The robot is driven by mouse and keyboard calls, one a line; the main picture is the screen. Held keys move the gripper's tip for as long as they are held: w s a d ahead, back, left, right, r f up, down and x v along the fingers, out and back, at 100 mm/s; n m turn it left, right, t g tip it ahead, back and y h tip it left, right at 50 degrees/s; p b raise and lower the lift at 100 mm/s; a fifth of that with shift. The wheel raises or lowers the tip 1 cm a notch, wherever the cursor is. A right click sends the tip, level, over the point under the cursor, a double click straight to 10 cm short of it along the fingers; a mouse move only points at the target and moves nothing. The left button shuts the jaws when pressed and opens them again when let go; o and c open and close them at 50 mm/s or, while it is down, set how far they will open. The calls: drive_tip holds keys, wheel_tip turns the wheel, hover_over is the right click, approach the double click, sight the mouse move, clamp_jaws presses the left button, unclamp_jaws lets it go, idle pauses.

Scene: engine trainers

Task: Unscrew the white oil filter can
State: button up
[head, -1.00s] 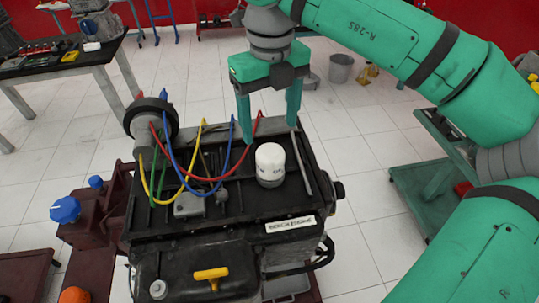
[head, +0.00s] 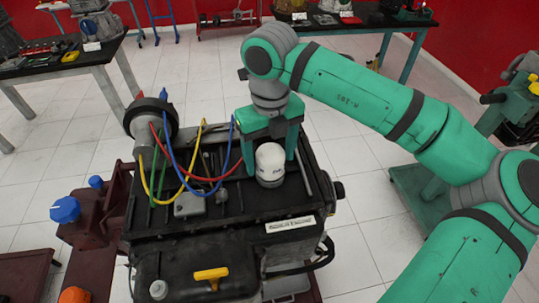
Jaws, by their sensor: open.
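The white oil filter can (head: 270,164) stands upright on top of the black engine (head: 235,205), right of the middle, in the head view. My green gripper (head: 270,165) points down over the can from behind. Its fingers are open, one at the left of the can and one at its right. The can hides part of the space between the fingers, so I cannot tell whether they touch it.
Red, blue, yellow and green cables (head: 186,165) loop over the engine just left of the can. A grey rod (head: 300,163) lies to its right. A yellow handle (head: 211,274) is at the front. A workbench (head: 62,56) stands at the back left.

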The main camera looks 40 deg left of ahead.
drive_tip(key=shift+f, duration=0.1)
drive_tip(key=c, duration=1.1)
drive_tip(key=shift+o, duration=0.2)
drive_tip(key=shift+n, duration=2.3)
drive_tip(key=o, duration=1.1)
drive_tip(key=shift+c, duration=0.2)
